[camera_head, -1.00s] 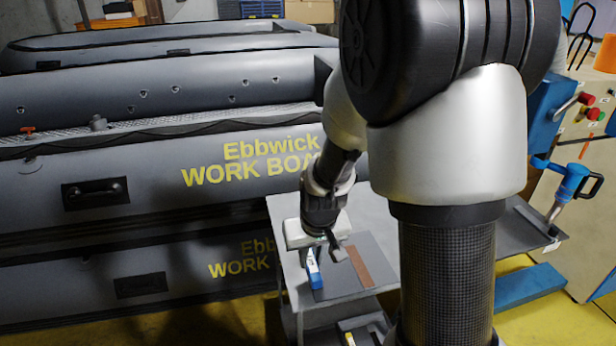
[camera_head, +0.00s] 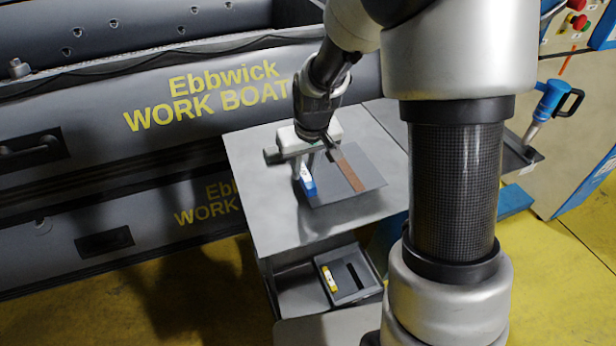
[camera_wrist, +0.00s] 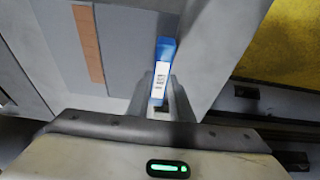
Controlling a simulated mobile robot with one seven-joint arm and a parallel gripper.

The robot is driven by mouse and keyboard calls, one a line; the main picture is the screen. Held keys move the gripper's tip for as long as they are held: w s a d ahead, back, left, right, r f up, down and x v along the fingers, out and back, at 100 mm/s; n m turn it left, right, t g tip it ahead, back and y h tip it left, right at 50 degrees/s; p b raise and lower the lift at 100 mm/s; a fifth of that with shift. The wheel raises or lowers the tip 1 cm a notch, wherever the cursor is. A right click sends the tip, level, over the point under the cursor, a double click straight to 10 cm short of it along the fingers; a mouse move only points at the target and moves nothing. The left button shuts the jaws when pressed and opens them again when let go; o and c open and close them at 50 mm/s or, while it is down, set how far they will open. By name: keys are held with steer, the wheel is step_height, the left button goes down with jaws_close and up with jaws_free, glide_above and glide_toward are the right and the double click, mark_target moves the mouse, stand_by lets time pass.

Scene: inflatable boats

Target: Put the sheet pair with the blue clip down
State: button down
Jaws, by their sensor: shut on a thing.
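The sheet pair (camera_head: 364,168) is a flat grey sheet with a brown strip along it, over the grey tabletop (camera_head: 255,155). I cannot tell whether it touches the top, or see two separate layers. The blue clip (camera_head: 308,184), with a white label, is at the sheet's left edge. My gripper (camera_head: 306,164) points down from above, shut on the blue clip. In the wrist view the fingers (camera_wrist: 161,98) close around the labelled end of the clip (camera_wrist: 165,48), and the grey sheet (camera_wrist: 125,45) lies to its left.
A lower shelf holds a dark tray (camera_head: 352,292) with a yellow-and-white clip-like piece (camera_head: 329,278). The grey inflatable boats (camera_head: 90,160) stand close on the left. A blue-handled tool (camera_head: 553,100) stands at the right. The tabletop has bare room around the sheet.

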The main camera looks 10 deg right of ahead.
steer(key=shift+f, duration=2.15)
steer(key=c, duration=1.6)
jaws_free()
steer(key=shift+o, duration=0.2)
